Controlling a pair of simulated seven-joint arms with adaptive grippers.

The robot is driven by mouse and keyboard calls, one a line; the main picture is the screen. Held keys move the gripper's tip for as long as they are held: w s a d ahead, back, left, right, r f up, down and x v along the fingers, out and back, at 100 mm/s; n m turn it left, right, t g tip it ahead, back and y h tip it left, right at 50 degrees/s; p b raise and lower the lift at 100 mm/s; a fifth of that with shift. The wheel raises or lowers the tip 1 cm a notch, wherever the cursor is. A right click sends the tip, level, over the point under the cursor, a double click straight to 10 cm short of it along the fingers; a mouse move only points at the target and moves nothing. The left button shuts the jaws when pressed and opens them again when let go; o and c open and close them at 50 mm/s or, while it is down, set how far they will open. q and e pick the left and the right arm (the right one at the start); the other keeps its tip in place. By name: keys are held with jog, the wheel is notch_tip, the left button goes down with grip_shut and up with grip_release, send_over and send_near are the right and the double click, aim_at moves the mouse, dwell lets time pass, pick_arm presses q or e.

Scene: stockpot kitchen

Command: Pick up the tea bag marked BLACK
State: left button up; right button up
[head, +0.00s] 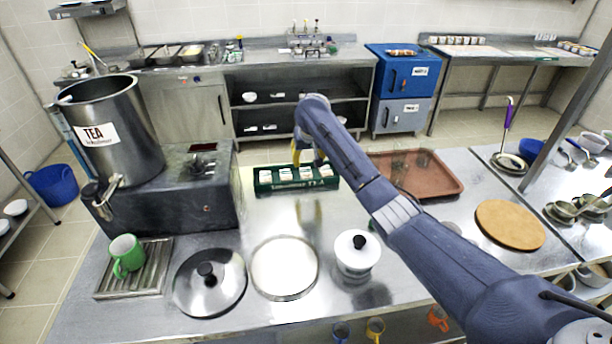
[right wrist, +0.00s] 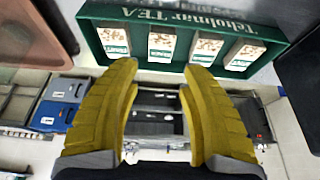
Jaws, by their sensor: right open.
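The dark green tea box (head: 265,187) stands on the steel counter behind the lids, with several white tea bags in a row in it. The label words are too small to read, so I cannot tell which is BLACK. My right gripper (head: 309,158), with yellow fingers, is at the box in the head view. In the wrist view the gripper (right wrist: 160,72) is open, with nothing between its fingers. My left gripper is not in view.
Left of the box stands a large TEA urn (head: 117,150) on a dark base. A brown tray (head: 437,186) lies to its right. A green mug (head: 126,256) stands on a drip grate.

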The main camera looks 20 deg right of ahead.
aim_at(306, 171)
jog(key=shift+x, duration=4.25)
jog(key=shift+s, duration=0.1)
jog(key=shift+c, duration=0.4)
jog(key=c, duration=0.5)
